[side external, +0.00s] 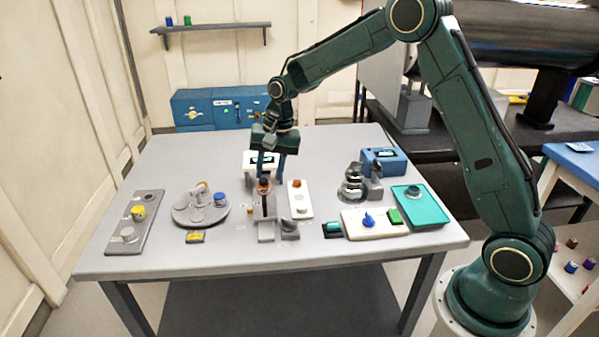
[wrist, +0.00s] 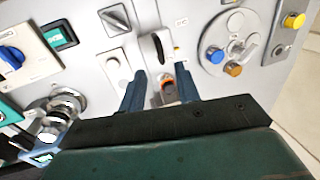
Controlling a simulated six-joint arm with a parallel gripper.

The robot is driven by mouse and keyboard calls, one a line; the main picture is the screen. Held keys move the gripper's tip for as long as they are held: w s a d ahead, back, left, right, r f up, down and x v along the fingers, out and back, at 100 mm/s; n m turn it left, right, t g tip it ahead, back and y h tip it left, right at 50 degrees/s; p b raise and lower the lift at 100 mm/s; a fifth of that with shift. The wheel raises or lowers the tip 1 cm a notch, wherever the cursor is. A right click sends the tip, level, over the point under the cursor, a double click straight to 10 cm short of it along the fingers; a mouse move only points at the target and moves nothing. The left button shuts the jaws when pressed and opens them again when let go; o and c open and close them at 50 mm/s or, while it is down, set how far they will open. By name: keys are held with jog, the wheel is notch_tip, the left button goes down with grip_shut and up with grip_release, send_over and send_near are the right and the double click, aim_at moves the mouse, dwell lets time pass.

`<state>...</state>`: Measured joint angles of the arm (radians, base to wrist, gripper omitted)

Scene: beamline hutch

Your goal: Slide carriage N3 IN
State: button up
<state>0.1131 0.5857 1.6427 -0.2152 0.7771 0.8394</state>
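My gripper (side external: 270,168) hangs pointing down over the middle of the table. In the wrist view its two blue-grey fingers (wrist: 160,100) are spread apart. Between them shows a small dark piece with an orange-red top (wrist: 168,91), with clear gaps to both fingers. In the side view this orange-topped piece (side external: 264,183) sits at the far end of a grey upright fixture (side external: 266,206), just in front of the fingers. The fixture's rounded pale part (wrist: 156,48) shows beyond the fingertips in the wrist view. I cannot read an N3 label, so which part is the carriage is unclear.
A white panel (side external: 300,200) stands close right of the fixture. A round grey plate with knobs (side external: 200,209) is to the left. A white box with a screen (side external: 262,160) stands behind. A stacked metal part (side external: 352,182) and teal tray (side external: 418,206) are to the right.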

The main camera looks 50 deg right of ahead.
aim_at(265, 199)
jog(key=f, duration=0.4)
jog(key=w+a+f, duration=0.1)
jog(key=f, duration=0.2)
jog(key=shift+f, duration=0.1)
grip_shut()
